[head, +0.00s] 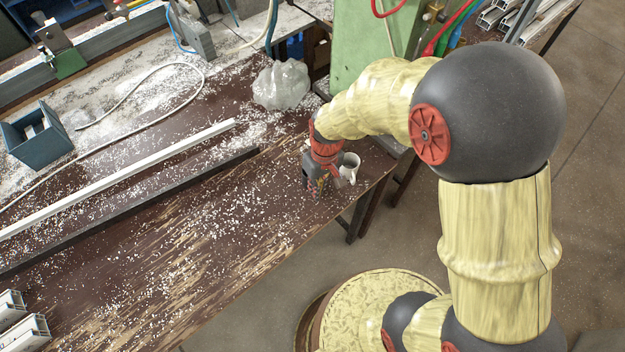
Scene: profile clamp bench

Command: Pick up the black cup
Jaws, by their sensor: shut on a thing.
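My gripper (319,184) points down at the right end of the brown workbench, close to its edge. It is shut on a small dark thing with coloured marks, which I take to be the black cup (314,188). The fingers and the red wrist hide much of it, and its outline blends with the dark fingers. I cannot tell whether it touches the bench top or is just above it. A pale mug (349,168) stands upright right beside my gripper, on its right.
The workbench (215,225) is strewn with white chips. A clear plastic bag (282,84) lies behind my gripper, near a green machine column (357,45). A long white profile (120,178) and a blue-grey box (38,137) lie to the left. The bench's front middle is free.

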